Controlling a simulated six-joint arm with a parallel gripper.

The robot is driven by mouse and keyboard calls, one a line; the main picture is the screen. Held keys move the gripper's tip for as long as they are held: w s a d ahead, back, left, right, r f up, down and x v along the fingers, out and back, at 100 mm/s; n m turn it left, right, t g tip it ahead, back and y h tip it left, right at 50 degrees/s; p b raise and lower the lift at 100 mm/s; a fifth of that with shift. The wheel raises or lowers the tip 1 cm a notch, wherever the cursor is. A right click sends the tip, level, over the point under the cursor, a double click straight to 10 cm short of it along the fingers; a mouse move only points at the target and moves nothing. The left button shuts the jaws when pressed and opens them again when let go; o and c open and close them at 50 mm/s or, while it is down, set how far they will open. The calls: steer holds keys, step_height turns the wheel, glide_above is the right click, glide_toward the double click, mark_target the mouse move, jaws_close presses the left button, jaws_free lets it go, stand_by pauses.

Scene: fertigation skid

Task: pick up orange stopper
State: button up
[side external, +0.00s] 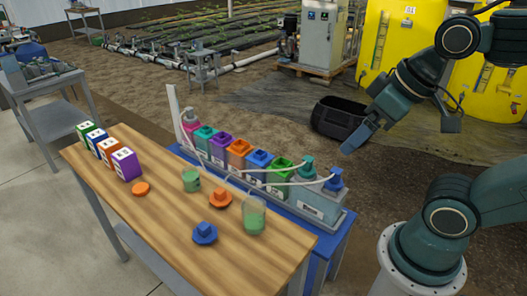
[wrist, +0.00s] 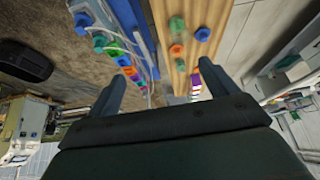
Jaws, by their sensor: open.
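An orange stopper (side external: 220,198) with a raised knob stands on the wooden table (side external: 165,225), between a small green jar (side external: 191,180) and a larger beaker of green liquid (side external: 254,215). The stopper also shows small in the wrist view (wrist: 176,49). A flat orange disc (side external: 141,188) lies farther left on the table. A blue stopper (side external: 204,233) lies toward the near edge. My gripper (side external: 398,140) is open and empty, raised to the right of the table and well apart from the stopper. Its two fingers stand wide apart in the wrist view (wrist: 146,76).
A blue stand (side external: 335,248) beside the table holds a row of colored bottles, with pale tubes arching over them. Several colored boxes (side external: 126,164) stand at the table's left end. A black tub (side external: 340,117) sits on the ground behind. The table's near part is clear.

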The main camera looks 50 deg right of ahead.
steer(key=m+g+y, duration=0.1)
steer(key=m+g, duration=0.5)
steer(key=m, duration=1.2)
glide_above(220, 190)
steer(key=d, duration=0.1)
step_height(220, 190, down, 18)
steer(key=shift+d+f, duration=0.2)
steer(key=shift+a+f, duration=0.15)
steer(key=shift+f, duration=1.25)
steer(key=shift+a+f, duration=0.2)
steer(key=shift+f, duration=1.25)
steer(key=shift+a+f, duration=0.15)
steer(key=shift+f, duration=1.25)
